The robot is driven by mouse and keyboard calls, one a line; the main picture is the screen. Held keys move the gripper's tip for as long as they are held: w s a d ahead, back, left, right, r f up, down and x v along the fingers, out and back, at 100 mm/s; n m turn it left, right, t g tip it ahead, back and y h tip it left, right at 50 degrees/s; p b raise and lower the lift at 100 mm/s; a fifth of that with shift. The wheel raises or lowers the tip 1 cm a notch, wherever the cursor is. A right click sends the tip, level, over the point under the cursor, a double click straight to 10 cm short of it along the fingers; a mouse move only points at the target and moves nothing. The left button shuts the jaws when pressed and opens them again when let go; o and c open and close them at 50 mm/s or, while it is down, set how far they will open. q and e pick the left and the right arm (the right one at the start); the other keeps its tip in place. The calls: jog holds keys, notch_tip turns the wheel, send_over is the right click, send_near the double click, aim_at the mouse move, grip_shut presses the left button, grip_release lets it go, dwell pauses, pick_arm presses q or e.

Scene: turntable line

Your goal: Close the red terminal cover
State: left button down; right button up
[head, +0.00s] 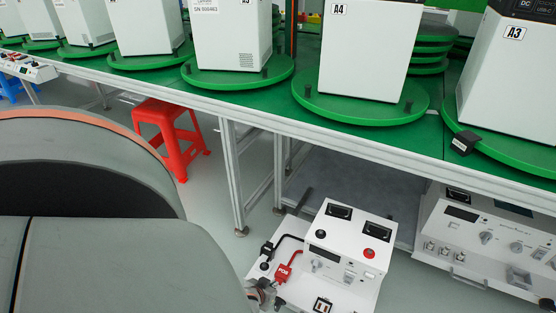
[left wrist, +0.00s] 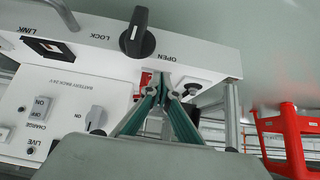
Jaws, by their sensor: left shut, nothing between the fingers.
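The red terminal cover (head: 282,273) is a small red piece on the white power unit (head: 350,238), low in the head view, with a red cable running up from it. I cannot tell how far it is open. In the left wrist view a bit of red (left wrist: 146,78) shows behind the fingers, mostly hidden. My left gripper (head: 268,294) is just below the red cover in the head view. Its teal fingers (left wrist: 165,82) are shut and empty in the left wrist view; whether they touch the cover is unclear. My right gripper is not in view.
A black terminal (head: 266,249) with a black cable sits behind the red one. A black knob (left wrist: 138,35) marked LOCK and OPEN is near my fingers. The green-topped bench (head: 270,107) carries white machines. A red stool (head: 168,132) stands on the floor to the left.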

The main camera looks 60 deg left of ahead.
pick_arm(q)
jog(key=shift+s+f, duration=0.2)
jog(key=shift+f, duration=0.35)
jog(key=shift+s+d+f+b, duration=0.1)
jog(key=shift+f+b, duration=0.05)
jog(key=shift+b, duration=0.15)
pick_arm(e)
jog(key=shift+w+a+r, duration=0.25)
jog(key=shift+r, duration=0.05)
pick_arm(q)
jog(key=shift+f, duration=0.1)
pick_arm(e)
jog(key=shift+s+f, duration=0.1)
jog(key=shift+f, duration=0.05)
